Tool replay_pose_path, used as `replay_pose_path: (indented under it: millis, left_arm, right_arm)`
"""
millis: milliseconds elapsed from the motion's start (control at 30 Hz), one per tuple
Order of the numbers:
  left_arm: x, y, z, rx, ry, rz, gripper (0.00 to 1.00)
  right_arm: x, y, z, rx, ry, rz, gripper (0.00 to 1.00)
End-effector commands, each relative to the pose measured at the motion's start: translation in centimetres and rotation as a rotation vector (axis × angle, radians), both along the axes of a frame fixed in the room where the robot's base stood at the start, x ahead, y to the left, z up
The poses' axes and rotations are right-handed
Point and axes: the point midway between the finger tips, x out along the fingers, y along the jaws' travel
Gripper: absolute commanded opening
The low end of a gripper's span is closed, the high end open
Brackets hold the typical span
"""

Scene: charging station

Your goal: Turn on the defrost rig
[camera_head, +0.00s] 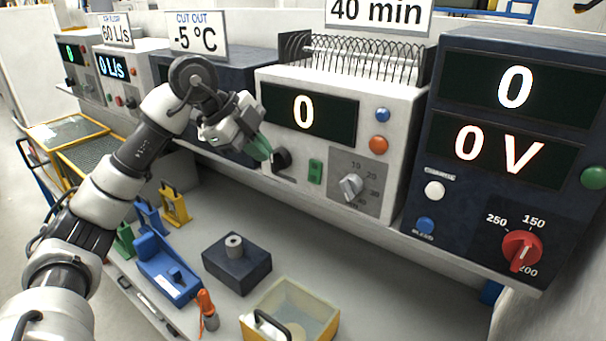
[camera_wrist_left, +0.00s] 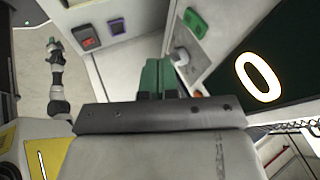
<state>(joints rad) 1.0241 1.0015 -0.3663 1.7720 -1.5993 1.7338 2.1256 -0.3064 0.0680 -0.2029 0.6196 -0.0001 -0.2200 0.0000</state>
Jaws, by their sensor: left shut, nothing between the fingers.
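A white unit (camera_head: 268,102) under a "40 min" sign (camera_head: 378,12) shows "0" on its display. My left gripper (camera_head: 262,150), with green fingers, is shut and empty just left of the black knob. The green switch (camera_wrist_left: 195,21) shows beyond.
A dark unit (camera_head: 438,120) at right shows "0" and "0 V", with a red dial (camera_head: 522,250). Units signed "-5 °C" (camera_head: 197,33) and "60 L/s" (camera_head: 117,30) stand at left. Below are a blue holder (camera_head: 165,265), a dark block (camera_head: 237,268) and a bin (camera_head: 318,304).

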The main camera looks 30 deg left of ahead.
Motion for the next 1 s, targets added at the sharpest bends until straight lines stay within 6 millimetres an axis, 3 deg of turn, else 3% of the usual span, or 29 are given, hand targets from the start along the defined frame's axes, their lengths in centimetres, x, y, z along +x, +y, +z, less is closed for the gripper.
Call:
replay_pose_path:
  millis: [233, 600, 800, 1000]
  left_arm:
    - [0.9, -1.1, -1.9, -0.002, 0.004, -0.004, 0.0]
    - [3.9, -4.4, -8.2, -0.004, 0.004, -0.004, 0.0]
    - [6.8, -4.7, -8.3, -0.004, 0.001, -0.002, 0.0]
    - [7.8, -4.8, -8.6, -0.001, -0.001, -0.002, 0.0]
  right_arm:
    - [0.2, -0.5, 0.6, -0.006, -0.002, 0.002, 0.43]
    - [0.5, -1.1, 2.9, -0.014, -0.006, 0.0, 0.43]
    - [0.5, -1.1, 4.3, -0.015, -0.007, 0.0, 0.43]
    - [0.6, -1.1, 4.7, -0.015, -0.007, 0.0, 0.43]
